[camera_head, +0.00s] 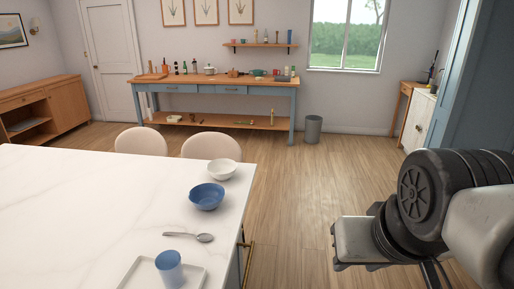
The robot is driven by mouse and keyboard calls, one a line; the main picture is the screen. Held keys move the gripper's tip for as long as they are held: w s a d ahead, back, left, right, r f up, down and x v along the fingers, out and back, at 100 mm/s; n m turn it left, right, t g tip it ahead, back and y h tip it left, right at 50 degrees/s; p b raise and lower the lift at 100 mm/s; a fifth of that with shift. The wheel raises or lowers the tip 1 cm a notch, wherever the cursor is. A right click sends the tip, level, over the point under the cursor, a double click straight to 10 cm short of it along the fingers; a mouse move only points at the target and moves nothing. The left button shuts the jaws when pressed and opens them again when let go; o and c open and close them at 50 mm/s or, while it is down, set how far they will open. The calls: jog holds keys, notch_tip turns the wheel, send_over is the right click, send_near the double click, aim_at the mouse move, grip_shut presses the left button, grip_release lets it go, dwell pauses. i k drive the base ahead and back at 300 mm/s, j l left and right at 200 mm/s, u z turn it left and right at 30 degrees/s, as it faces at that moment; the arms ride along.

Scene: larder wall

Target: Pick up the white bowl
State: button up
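The white bowl (222,169) stands upright near the far right corner of the white marble-look table (90,205). It looks empty. A blue bowl (207,197) stands just in front of it, nearer to me. My arm comes in from the right edge. Its grey end, my gripper (337,245), is over the floor to the right of the table, well apart from the white bowl. I cannot make out its fingers clearly, and I see nothing held.
A spoon (188,236) lies in front of the blue bowl. A blue cup (169,270) stands on a white tray (134,277) at the near edge. Two pale chairs (140,141) stand beyond the table. The floor (300,180) right of the table is clear.

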aim_at(221, 169)
jog(key=i+l, duration=0.15)
jog(key=i, duration=0.85)
jog(key=i+l, duration=0.15)
jog(key=i, duration=0.85)
jog(key=i+l, duration=0.15)
jog(key=i, duration=0.9)
jog(key=i+u, duration=0.2)
jog(key=u, duration=0.2)
jog(key=i+l+u, duration=0.15)
jog(key=u, duration=0.2)
jog(key=i+l+u, duration=0.15)
jog(key=u, duration=0.25)
jog(key=i+u, duration=0.1)
jog(key=u, duration=1.15)
